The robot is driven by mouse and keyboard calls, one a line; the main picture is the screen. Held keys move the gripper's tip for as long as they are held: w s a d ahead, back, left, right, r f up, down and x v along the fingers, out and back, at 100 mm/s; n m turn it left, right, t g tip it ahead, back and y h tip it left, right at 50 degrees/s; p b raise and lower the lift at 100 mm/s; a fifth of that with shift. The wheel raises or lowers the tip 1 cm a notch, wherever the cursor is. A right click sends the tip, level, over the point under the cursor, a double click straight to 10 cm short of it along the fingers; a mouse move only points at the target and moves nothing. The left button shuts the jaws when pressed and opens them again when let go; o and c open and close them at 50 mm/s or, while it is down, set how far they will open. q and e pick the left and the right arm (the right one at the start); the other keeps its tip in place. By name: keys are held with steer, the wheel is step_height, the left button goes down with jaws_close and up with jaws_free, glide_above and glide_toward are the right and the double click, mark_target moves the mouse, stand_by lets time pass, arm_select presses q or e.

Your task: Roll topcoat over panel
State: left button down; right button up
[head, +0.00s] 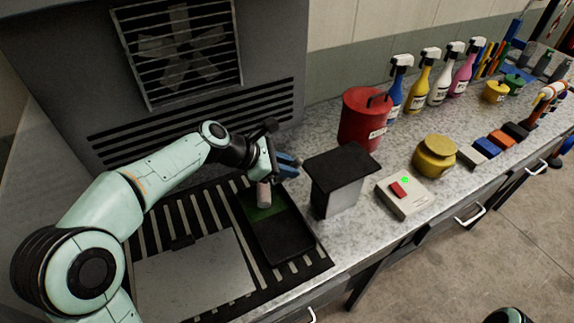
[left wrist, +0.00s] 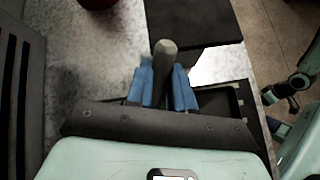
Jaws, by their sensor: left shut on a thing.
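My left gripper (head: 286,165) is shut on the handle of a paint roller. In the left wrist view the blue fingers of my left gripper (left wrist: 164,88) sit on both sides of the dark round-ended handle (left wrist: 166,62). The pale roller head (head: 263,194) hangs down at the green end of a black paint tray (head: 290,238); I cannot tell whether it touches the paint. The flat grey panel (head: 195,278) lies on the slatted bed left of the tray, with a small dark clamp-like piece at its far edge. Part of my right arm shows at the right of the wrist view; its jaws are unclear.
A black-topped box (head: 340,180) stands close right of the tray. Beyond it are a switch box (head: 402,193) with a green light, a red can (head: 364,118), a yellow pot (head: 435,156) and several spray bottles (head: 420,82). A vented hood with a fan (head: 180,45) stands behind.

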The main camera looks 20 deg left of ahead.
arm_select(q)
steer(key=shift+f+b, duration=0.45)
steer(key=shift+f, duration=0.35)
arm_select(e)
steer(key=shift+s+f, duration=0.25)
steer(key=shift+f, duration=0.25)
arm_select(q)
steer(key=shift+f, duration=0.1)
arm_select(e)
steer(key=shift+w+r, duration=0.1)
steer(key=shift+r, duration=0.1)
stand_by(1.1)
arm_select(q)
steer(key=shift+p, duration=0.3)
arm_select(e)
steer(key=shift+r, duration=0.1)
arm_select(q)
steer(key=shift+r+p, duration=1.9)
steer(key=shift+r, duration=0.7)
steer(key=shift+r+p, duration=0.75)
steer(key=shift+r, duration=0.3)
steer(key=shift+f, duration=0.1)
arm_select(e)
steer(key=w+r, duration=0.4)
steer(key=r, duration=0.2)
steer(key=shift+w+r, duration=0.2)
steer(key=shift+r, duration=0.1)
